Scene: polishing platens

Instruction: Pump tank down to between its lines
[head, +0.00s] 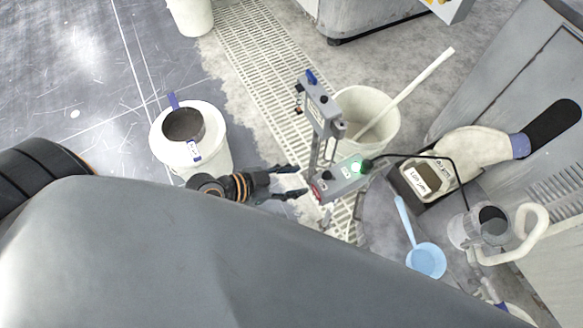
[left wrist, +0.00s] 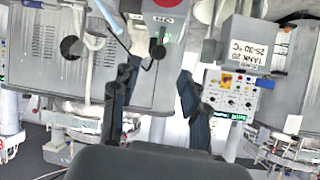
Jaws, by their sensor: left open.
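My left gripper (head: 296,181) is open and empty, its fingers pointing right toward a grey switch box (head: 342,181) with a lit green light and a red button at its near end. The fingertips look just short of the box. The left wrist view shows the spread fingers (left wrist: 153,88) below a grey box (left wrist: 165,18) with a red round button. A pump-like grey unit (head: 490,226) with a thick white hose (head: 528,232) stands at the right, beside a grey round surface (head: 378,215) that may be the tank. Its level lines and liquid are not visible. My right gripper is not seen.
Another bucket (head: 375,105) with a white stick stands behind the switch box. A blue dipper (head: 426,261) lies at the right. A grey post with controls (head: 322,108) rises beside the box.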

